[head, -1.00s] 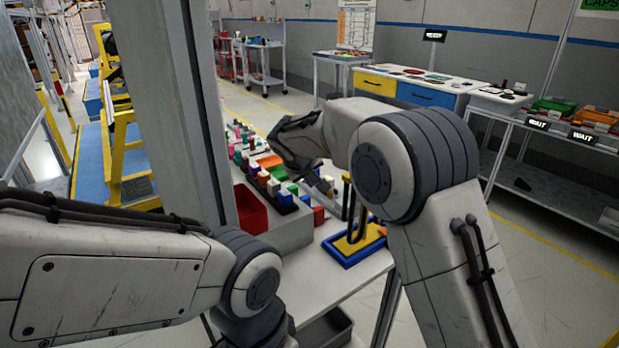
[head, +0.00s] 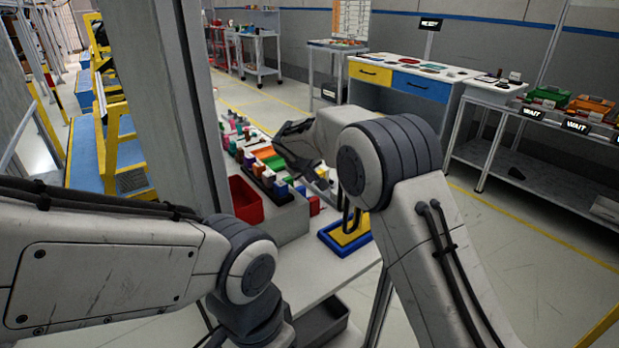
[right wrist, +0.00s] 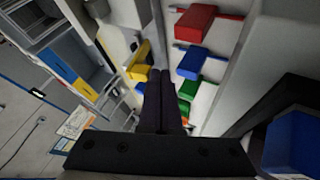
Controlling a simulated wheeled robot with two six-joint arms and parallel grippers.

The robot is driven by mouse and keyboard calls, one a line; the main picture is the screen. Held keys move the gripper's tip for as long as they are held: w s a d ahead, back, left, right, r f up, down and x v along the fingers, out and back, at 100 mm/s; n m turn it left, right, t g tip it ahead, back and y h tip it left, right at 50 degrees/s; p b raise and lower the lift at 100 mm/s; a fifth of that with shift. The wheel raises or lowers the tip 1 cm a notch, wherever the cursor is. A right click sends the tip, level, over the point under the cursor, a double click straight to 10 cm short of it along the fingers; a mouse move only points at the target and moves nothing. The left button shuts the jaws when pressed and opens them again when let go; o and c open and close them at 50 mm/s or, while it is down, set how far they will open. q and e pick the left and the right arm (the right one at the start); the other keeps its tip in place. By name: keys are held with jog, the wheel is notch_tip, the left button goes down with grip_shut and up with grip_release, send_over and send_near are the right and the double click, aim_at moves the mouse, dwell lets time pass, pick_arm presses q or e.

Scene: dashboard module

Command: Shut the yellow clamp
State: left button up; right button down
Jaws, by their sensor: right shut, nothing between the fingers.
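The yellow clamp's handle (right wrist: 138,73) shows in the right wrist view, left of my right gripper's fingertips. In the head view a small yellow patch (head: 321,171) by the right hand looks like the same handle. My right gripper (right wrist: 156,88) is shut and empty, its dark fingers side by side and pointing toward the row of coloured handles. It also shows in the head view (head: 293,148), partly hidden by its own arm. I cannot tell whether the fingers touch the yellow handle. My left gripper is not in view.
Red (right wrist: 195,22), blue (right wrist: 191,63) and green (right wrist: 188,89) handles lie close to the right of the fingers. A red bin (head: 246,199) and a blue-rimmed yellow tray (head: 345,236) stand on the bench. A grey post (head: 158,90) rises left of the bin.

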aim_at(321, 170)
jog(key=shift+w+d+r, duration=0.1)
jog(key=shift+d+r, duration=0.1)
jog(key=shift+w+d+r+p, duration=0.4)
jog(key=shift+w+d+r, duration=0.05)
jog(key=shift+d, duration=0.15)
jog(key=shift+w+d+r+p, duration=0.35)
jog(key=shift+w+d+r, duration=0.05)
jog(key=shift+d, duration=0.15)
jog(key=shift+w+d+r+p, duration=0.1)
jog(key=shift+w+d+p, duration=0.25)
jog(key=shift+w+d, duration=0.3)
jog(key=shift+w+d+r+p, duration=0.1)
jog(key=shift+w+d+p, duration=0.25)
jog(key=shift+d, duration=0.45)
jog(key=shift+w+d+f, duration=0.1)
jog(key=shift+r+p, duration=0.6)
jog(key=shift+r, duration=0.25)
jog(key=shift+f, duration=0.15)
